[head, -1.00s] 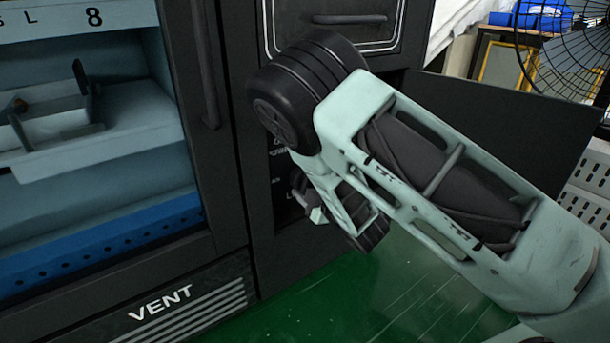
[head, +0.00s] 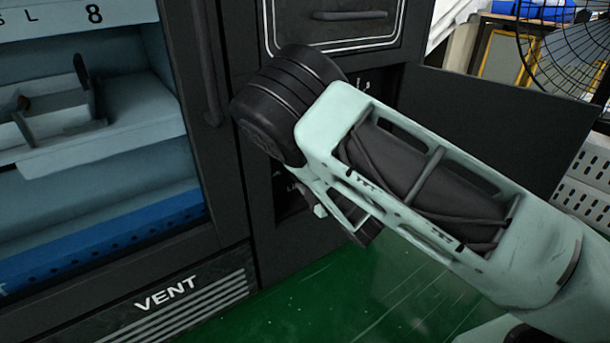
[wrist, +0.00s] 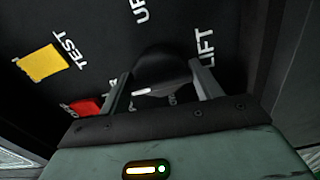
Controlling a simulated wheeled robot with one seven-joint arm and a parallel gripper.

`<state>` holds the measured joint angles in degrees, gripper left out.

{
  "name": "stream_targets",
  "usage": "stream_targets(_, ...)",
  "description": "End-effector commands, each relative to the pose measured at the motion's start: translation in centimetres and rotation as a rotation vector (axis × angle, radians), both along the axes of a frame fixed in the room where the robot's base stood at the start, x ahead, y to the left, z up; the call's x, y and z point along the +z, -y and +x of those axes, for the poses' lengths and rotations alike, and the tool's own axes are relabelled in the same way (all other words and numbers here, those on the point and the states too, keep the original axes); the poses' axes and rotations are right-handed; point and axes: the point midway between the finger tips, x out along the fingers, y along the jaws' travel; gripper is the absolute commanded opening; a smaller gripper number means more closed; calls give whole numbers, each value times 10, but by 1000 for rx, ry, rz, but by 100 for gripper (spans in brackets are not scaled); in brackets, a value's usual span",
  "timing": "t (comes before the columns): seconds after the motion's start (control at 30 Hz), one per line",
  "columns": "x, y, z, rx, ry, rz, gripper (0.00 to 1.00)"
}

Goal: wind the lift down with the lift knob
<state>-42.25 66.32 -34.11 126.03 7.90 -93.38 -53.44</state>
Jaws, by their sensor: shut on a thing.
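The lift knob (wrist: 160,64) is a dark round knob in the wrist view, on a black panel beside the white word LIFT (wrist: 204,48). My gripper (wrist: 161,85) has a finger on each side of it and is shut on it. A pale grey strip shows between the fingers. In the head view my arm reaches into the open compartment of the black cabinet (head: 225,170). My wrist and forearm hide the knob and most of my gripper there. The lift itself cannot be made out for sure.
A yellow button (wrist: 43,63) marked TEST and a red button (wrist: 83,107) lie left of the knob in the wrist view. An open black door (head: 520,125) stands right of my arm. A lit display bay (head: 90,150) is at left. Green floor (head: 330,300) is clear below.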

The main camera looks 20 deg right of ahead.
Motion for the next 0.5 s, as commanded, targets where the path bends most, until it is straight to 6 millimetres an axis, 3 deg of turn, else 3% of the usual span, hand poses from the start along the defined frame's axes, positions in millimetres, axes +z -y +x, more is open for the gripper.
stream_targets(0.03,-1,0,-1,-1,-4,1,42)
stream_targets(0.07,-1,0,-1,0,-5,2,67)
stream_targets(0.13,-1,0,-1,0,-4,2,85)
stream_targets(0.5,0,2,-4,-1,-3,1,85)
